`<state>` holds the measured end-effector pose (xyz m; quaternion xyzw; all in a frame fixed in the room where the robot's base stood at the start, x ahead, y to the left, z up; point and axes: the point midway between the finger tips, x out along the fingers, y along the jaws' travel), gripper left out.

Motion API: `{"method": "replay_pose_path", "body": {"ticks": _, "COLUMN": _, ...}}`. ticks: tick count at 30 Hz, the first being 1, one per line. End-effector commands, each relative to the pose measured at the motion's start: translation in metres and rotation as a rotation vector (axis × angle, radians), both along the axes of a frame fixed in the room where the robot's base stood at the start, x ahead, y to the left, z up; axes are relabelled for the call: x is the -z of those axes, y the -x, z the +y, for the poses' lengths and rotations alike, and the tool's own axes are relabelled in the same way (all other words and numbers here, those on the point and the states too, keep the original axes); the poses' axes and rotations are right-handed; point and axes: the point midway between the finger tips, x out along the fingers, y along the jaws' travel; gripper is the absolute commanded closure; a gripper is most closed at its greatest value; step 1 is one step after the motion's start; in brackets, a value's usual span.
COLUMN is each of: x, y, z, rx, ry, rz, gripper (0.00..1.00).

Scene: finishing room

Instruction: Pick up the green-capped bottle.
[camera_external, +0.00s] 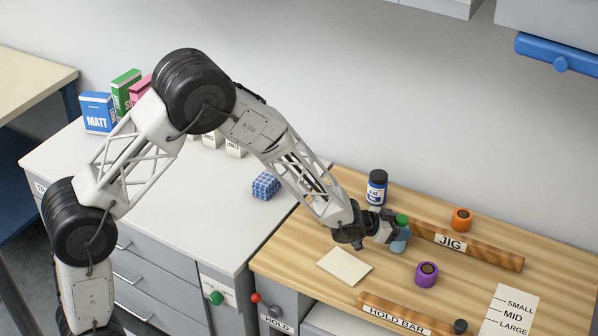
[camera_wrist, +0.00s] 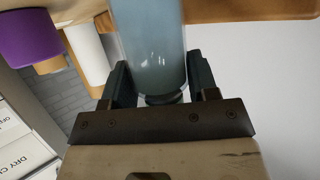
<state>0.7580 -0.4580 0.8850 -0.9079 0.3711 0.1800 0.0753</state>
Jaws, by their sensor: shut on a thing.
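The green-capped bottle has a green cap (camera_external: 402,219) and a translucent blue-grey body (camera_external: 399,241). It stands at the front side of the JIG bar's left end in the external view. My gripper (camera_external: 388,229) reaches it from the left and is shut on its body. In the wrist view the bottle (camera_wrist: 148,45) fills the space between the two dark fingers (camera_wrist: 160,85), with its cap out of sight. I cannot tell whether its base touches the wooden table.
The wooden JIG bar (camera_external: 480,247) runs right from the bottle. A blue jar (camera_external: 376,188) stands behind, a purple jar (camera_external: 426,274) in front and an orange one (camera_external: 461,219) to the right. A pale card (camera_external: 344,266) and the HOLD BAR (camera_external: 400,315) lie nearer.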

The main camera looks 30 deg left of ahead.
Motion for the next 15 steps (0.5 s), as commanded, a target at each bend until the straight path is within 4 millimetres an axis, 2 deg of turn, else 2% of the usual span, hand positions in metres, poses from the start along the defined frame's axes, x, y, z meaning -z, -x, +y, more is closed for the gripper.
{"method": "replay_pose_path", "body": {"ticks": 15, "x": -0.0078, "y": -0.0002, "z": -0.0002, "rx": 0.000, "ry": 0.000, "rz": -0.001, "gripper": 0.76}}
